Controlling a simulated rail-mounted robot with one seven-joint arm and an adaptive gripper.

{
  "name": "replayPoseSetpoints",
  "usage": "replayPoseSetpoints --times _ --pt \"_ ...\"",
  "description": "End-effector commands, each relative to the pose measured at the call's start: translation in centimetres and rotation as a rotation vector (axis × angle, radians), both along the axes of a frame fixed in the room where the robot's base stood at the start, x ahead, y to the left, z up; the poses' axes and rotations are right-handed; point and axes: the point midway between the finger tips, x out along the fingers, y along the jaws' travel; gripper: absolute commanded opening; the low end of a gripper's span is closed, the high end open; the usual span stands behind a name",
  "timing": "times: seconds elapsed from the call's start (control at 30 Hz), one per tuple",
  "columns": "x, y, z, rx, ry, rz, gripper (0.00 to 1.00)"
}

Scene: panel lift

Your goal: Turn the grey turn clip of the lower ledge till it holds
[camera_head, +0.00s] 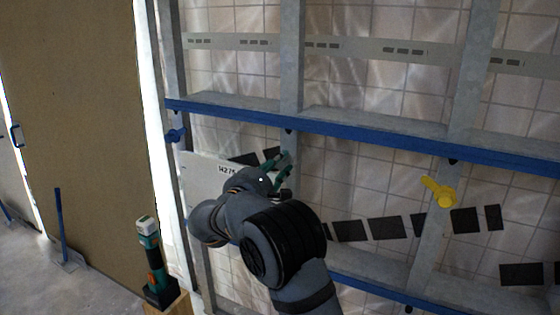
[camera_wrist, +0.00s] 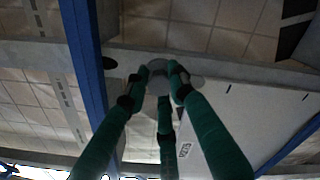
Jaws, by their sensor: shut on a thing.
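My gripper (camera_head: 281,166) has green fingers and is at the middle grey stud, a little below the upper blue ledge (camera_head: 360,131). In the wrist view, its fingertips (camera_wrist: 160,72) close around a small grey piece, which appears to be the grey turn clip (camera_wrist: 158,70). Most of the clip is hidden by the fingers, so its angle cannot be told. A pale panel (camera_head: 200,170) marked with dark print stands beside the fingers, also in the wrist view (camera_wrist: 225,115). The lower blue ledge (camera_head: 365,284) is partly hidden behind my arm.
A yellow turn clip (camera_head: 440,191) is on the right stud and a blue clip (camera_head: 176,135) on the left stud. A green and black tool (camera_head: 152,255) stands on a wooden block (camera_head: 177,303). A brown board (camera_head: 75,100) stands at the left.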

Motion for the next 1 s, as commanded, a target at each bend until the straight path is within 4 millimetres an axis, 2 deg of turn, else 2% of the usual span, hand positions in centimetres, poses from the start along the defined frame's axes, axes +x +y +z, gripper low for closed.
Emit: replayPoseSetpoints --times 0.3,0.77,0.8,1.0 --pt "-0.05 0.33 -0.03 -0.085 0.038 0.007 0.00" --pt "-0.08 0.29 -0.19 -0.095 0.044 0.005 0.00" --pt "-0.08 0.29 -0.21 -0.094 0.044 0.006 0.25" --pt "-0.06 0.17 -0.17 -0.092 0.043 0.003 0.37"
